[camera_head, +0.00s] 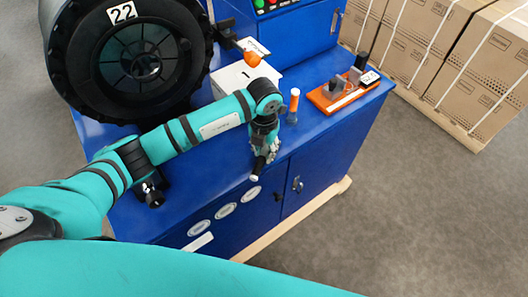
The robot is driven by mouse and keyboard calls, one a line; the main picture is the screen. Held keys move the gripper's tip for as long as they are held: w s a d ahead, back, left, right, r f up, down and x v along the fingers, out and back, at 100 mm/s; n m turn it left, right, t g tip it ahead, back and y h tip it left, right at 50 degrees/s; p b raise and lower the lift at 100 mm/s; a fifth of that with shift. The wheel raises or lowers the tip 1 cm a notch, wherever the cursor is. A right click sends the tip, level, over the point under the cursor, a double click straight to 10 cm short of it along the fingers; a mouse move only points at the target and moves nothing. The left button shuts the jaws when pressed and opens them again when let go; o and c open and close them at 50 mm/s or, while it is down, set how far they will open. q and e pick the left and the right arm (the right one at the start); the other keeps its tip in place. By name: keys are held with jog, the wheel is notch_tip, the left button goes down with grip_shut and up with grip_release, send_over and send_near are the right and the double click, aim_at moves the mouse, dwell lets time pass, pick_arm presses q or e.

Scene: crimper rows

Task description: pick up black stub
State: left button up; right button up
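My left gripper (266,152) hangs over the front edge of the blue bench (225,172), pointing down. Its silver fingers appear closed around a short black stub (259,166). The stub has a white end and sticks out below the fingers, tilted, in front of the bench's front face. The fingers hide its upper part. My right gripper is not in view.
An orange-and-white cylinder (293,105) stands on the bench right of the gripper. An orange tray (330,100) with grey and black parts lies farther right. A white box (229,80) and large black reel (92,66) stand behind. Cardboard boxes (425,40) are at right.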

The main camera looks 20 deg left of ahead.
pick_arm(q)
grip_shut()
jog(key=shift+r, duration=0.1)
